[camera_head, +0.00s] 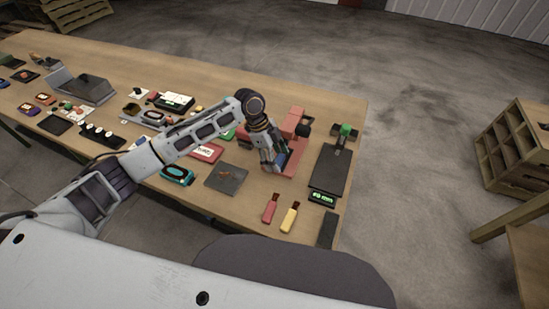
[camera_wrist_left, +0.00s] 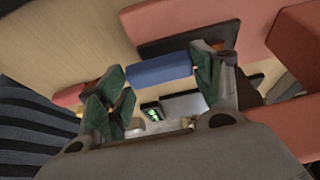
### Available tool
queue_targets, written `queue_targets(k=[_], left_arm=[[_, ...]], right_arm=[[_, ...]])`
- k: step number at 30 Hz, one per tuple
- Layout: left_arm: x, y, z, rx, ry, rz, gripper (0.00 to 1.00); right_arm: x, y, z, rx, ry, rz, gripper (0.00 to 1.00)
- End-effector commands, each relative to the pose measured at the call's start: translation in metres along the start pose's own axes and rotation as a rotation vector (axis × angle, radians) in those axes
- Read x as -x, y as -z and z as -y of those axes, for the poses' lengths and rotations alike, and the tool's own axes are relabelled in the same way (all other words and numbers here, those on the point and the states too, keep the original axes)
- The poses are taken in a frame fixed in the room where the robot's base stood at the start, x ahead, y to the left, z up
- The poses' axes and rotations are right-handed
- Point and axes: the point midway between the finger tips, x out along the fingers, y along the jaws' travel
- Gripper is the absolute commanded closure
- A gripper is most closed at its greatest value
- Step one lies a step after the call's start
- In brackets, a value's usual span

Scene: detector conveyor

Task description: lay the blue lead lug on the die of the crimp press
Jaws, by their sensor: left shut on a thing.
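My left gripper (camera_head: 281,161) is over the red crimp press (camera_head: 297,119), pointing down. In the left wrist view, its green-padded fingers (camera_wrist_left: 157,80) are shut on the blue lead lug (camera_wrist_left: 160,69), which lies crosswise between them. The press shows there as pink-red blocks (camera_wrist_left: 180,17), with a dark block (camera_wrist_left: 188,40) just behind the lug; this may be the die. I cannot tell whether the lug touches it. In the head view, the gripper and arm hide part of the press. My right gripper is not in view.
Right of the press is a dark device with a green display (camera_head: 322,197). Red (camera_head: 270,209) and yellow (camera_head: 289,218) handled pieces lie near the front edge. A grey mat (camera_head: 226,178) lies left of the gripper. Several gadgets crowd the left side of the wooden table (camera_head: 135,71).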

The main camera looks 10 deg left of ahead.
Motion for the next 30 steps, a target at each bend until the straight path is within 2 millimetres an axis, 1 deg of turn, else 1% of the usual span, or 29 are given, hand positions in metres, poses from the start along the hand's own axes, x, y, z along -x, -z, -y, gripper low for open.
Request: queue_targets(k=[1,16,27,28,30], left_arm=[[0.0080,0.0000,0.0140,0.008,0.042,-0.005,0.57],[0.0049,-0.0002,0.0138,0.006,0.041,-0.007,0.57],[0.0037,-0.0005,0.0139,0.007,0.042,-0.007,0.57],[0.0037,-0.0005,0.0139,0.007,0.042,-0.007,0.31],[0.0037,-0.0005,0.0139,0.007,0.042,-0.007,0.22]], right_arm=[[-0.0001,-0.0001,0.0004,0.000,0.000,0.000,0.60],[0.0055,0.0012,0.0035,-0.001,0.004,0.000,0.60],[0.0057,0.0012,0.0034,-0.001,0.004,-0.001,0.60],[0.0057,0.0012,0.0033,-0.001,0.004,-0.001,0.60],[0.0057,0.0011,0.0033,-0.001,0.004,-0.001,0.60]])
